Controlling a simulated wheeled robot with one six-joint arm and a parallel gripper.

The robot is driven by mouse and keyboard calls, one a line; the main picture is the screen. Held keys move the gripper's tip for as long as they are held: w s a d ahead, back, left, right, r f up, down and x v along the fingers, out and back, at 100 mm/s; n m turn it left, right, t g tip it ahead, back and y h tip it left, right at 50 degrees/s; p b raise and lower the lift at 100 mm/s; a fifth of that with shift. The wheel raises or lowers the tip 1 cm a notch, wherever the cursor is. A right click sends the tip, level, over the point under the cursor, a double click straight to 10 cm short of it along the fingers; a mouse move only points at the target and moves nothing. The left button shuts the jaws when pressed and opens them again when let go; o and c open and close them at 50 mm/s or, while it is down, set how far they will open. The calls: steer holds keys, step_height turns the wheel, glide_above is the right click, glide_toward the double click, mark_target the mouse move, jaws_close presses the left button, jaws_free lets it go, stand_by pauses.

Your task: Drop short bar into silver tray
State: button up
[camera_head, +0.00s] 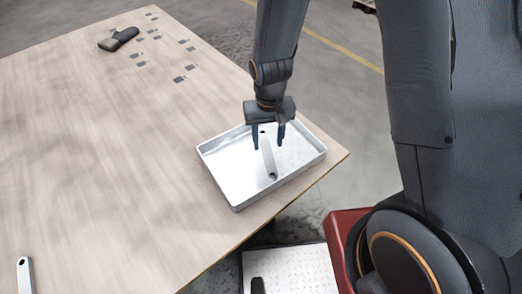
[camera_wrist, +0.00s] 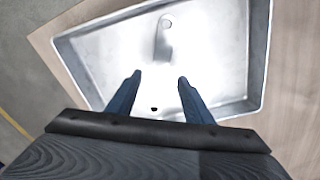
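The silver tray (camera_head: 231,192) is a shallow rectangular metal tray near the table's right corner; it fills much of the wrist view (camera_wrist: 259,55). A pale metal bar (camera_head: 268,160) with a hole near each end is inside the tray. In the wrist view, one end of the bar (camera_wrist: 163,42) shows clearly, while its middle is washed out by glare. My gripper (camera_head: 268,141) is over the tray, fingers pointing down. Its two blue fingers (camera_wrist: 155,80) are apart, with the bar in line with the gap and no finger seen touching it.
Another metal bar (camera_head: 24,275) lies at the table's lower left. Several small grey pieces (camera_head: 180,79) and a dark handheld object (camera_head: 119,39) lie at the far end. The wooden table's (camera_head: 110,160) middle is clear.

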step_height(320, 180, up, 8)
steer(key=shift+b, duration=0.4)
stand_by(0.3)
steer(key=shift+f, duration=0.1)
stand_by(0.3)
steer(key=s+d+r, duration=0.3)
steer(key=d, duration=0.3)
steer(key=s+d+r+m, duration=0.1)
steer(key=s+d+r, duration=0.2)
steer(key=d, duration=0.3)
steer(key=shift+s+d+r+t, duration=0.3)
steer(key=shift+s+r, duration=0.1)
steer(key=shift+s, duration=0.4)
